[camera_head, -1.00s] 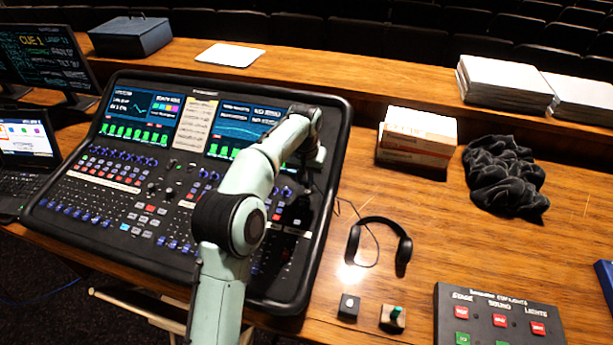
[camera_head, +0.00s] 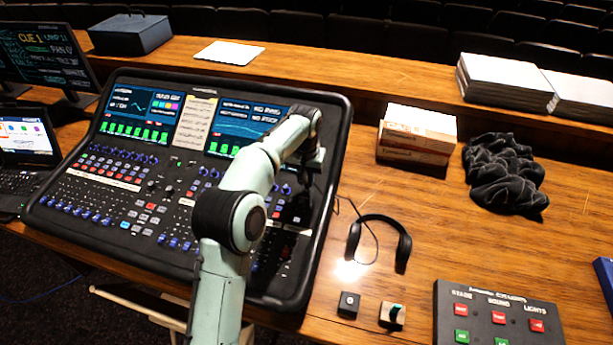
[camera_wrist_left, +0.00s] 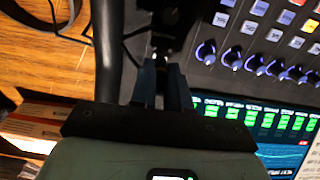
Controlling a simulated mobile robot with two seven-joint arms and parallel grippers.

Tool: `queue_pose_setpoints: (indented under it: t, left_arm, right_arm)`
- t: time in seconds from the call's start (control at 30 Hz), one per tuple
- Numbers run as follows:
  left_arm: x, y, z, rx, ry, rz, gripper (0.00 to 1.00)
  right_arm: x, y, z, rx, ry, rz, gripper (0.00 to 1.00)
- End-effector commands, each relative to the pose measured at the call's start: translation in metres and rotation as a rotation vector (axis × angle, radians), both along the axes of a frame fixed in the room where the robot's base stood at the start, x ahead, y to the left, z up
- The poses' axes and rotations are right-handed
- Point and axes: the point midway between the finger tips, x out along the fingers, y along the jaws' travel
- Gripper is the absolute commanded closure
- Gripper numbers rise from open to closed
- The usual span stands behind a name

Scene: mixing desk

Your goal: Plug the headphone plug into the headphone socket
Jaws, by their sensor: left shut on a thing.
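My left gripper (camera_head: 301,208) points down over the right part of the mixing desk (camera_head: 326,190). In the left wrist view its two fingers (camera_wrist_left: 162,68) are close together, shut on the headphone plug, which is mostly hidden between them and dark against the desk. A thin black cable (camera_wrist_left: 60,28) runs from the desk edge towards the black headphones (camera_head: 404,247), which lie on the wooden table right of the desk. The socket cannot be made out clearly in the dark area beyond the fingertips. I cannot tell whether the plug touches it. My right gripper is not in view.
Blue knobs (camera_wrist_left: 233,58) and lit buttons lie close beside the fingers. Small boxes (camera_head: 415,135), a dark cloth (camera_head: 503,175), a cue-light panel (camera_head: 495,315) and two small switch blocks (camera_head: 348,305) stand on the table. Bare wood surrounds the headphones.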

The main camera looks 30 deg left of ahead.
Motion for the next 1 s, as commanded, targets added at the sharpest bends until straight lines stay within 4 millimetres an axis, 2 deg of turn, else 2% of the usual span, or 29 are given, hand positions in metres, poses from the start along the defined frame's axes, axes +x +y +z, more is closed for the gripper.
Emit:
queue_pose_setpoints:
  t: [1.0]
  left_arm:
    - [0.0001,0.0007,0.0012,0.013,0.003,0.001,1.00]
  right_arm:
    - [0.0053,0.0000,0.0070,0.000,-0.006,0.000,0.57]
